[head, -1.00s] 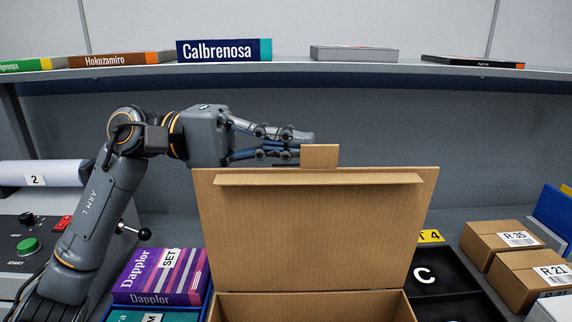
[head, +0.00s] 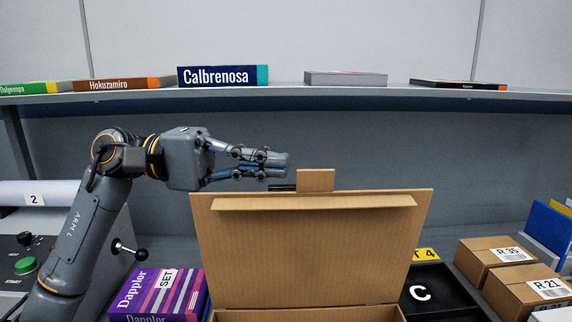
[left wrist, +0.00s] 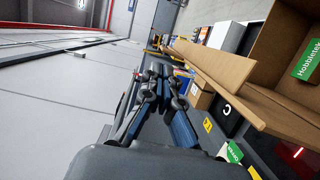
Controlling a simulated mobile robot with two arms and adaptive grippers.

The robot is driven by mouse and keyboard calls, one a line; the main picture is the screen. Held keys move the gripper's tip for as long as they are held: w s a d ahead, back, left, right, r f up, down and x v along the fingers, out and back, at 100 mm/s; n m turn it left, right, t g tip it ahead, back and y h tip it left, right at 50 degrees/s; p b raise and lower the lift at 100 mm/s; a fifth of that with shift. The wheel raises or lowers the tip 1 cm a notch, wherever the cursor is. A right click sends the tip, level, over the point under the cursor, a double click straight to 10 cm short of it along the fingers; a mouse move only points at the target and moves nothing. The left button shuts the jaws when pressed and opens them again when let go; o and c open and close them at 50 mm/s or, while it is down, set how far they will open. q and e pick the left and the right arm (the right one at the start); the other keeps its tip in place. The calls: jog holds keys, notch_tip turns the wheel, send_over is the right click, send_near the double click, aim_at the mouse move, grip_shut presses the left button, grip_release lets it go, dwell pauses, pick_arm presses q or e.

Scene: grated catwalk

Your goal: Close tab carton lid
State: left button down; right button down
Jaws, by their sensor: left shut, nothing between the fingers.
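The brown carton (head: 310,314) stands open in the lower middle of the head view, with only its upper edge showing. Its lid (head: 308,255) stands raised, nearly upright, with a folded flap along the top and a small tab (head: 316,180) sticking up. My left gripper (head: 284,166) is shut and empty, pointing right, above the lid's top edge and just left of the tab. I cannot tell whether it touches the lid. In the left wrist view the shut fingers (left wrist: 164,76) show beside the lid (left wrist: 215,70). My right gripper is not in view.
A purple box (head: 158,295) is left of the carton. A black tray (head: 437,292) marked C and small brown boxes (head: 497,255) are at right. A shelf (head: 300,92) with flat boxes runs behind. A lever (head: 128,250) stands left. A green item (left wrist: 308,60) is inside the carton.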

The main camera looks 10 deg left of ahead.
pick_arm(q)
jog(key=a, duration=0.9)
jog(key=w+d+m+p, duration=0.2)
jog(key=w+d+p, duration=0.2)
jog(key=d+p, duration=1)
jog(key=s+p, duration=0.1)
jog(key=p, duration=0.1)
jog(key=s+a+p, duration=0.1)
jog(key=p, duration=0.1)
jog(key=s+p, duration=0.2)
jog(key=shift+a+f, duration=0.15)
jog(key=shift+a, duration=0.1)
